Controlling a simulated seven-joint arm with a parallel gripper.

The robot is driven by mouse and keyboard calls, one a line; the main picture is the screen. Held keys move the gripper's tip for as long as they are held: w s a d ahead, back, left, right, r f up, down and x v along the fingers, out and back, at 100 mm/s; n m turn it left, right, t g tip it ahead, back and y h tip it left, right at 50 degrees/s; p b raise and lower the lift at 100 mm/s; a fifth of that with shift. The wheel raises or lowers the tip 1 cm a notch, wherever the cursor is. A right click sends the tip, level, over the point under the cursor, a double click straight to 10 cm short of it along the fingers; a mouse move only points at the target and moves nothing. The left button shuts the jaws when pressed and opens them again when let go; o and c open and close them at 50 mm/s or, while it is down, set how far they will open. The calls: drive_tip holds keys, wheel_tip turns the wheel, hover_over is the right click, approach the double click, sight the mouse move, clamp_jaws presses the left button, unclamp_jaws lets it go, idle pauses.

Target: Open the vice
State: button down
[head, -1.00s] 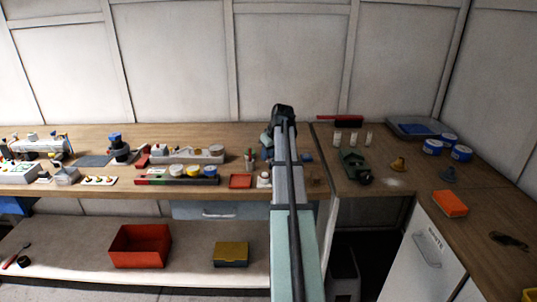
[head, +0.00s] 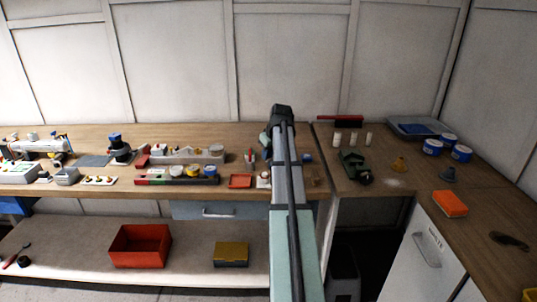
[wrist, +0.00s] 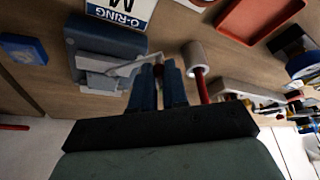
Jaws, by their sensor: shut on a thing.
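In the wrist view, a blue-grey block with pale grey jaw-like plates, which looks like the vice (wrist: 100,42), sits on the wooden bench at the upper left. A thin pale bar runs from it toward my gripper (wrist: 158,75). My gripper's blue-grey fingers are close together, shut on a small dark reddish-brown part beside the vice, apparently its handle. How that part joins the vice is hidden by the fingers. In the head view my arm covers most of this spot.
A red tray (wrist: 262,30), an O-ring label (wrist: 122,10) and a blue box (wrist: 22,48) lie around. A green device (head: 355,165) stands on the right bench.

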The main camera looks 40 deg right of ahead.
drive_tip(key=w+m+h, duration=0.1)
drive_tip(key=m, duration=0.1)
drive_tip(key=shift+w+m, duration=0.4)
drive_tip(key=m, duration=0.1)
drive_tip(key=w+m+h, duration=0.1)
drive_tip(key=shift+w+d+m+g, duration=0.2)
drive_tip(key=shift+w+m+g, duration=0.1)
drive_tip(key=shift+g, duration=0.1)
drive_tip(key=m, duration=0.1)
drive_tip(key=w+m, duration=0.1)
drive_tip(key=shift+w+d+r+m+g+h, duration=0.1)
drive_tip(key=shift+w+d+m+g+h, duration=0.1)
drive_tip(key=shift+d+m+g+h, duration=0.15)
drive_tip(key=shift+w+d+m+g+h, duration=0.2)
drive_tip(key=shift+w+d+m+g, duration=0.15)
drive_tip(key=shift+m, duration=0.5)
drive_tip(key=shift+w+d+m+g+h, duration=0.2)
drive_tip(key=shift+w+d+m, duration=0.2)
drive_tip(key=shift+m, duration=0.4)
drive_tip(key=shift+w, duration=0.1)
drive_tip(key=c, duration=1.4)
unclamp_jaws()
drive_tip(key=shift+d, duration=0.1)
drive_tip(key=shift+o, duration=1.4)
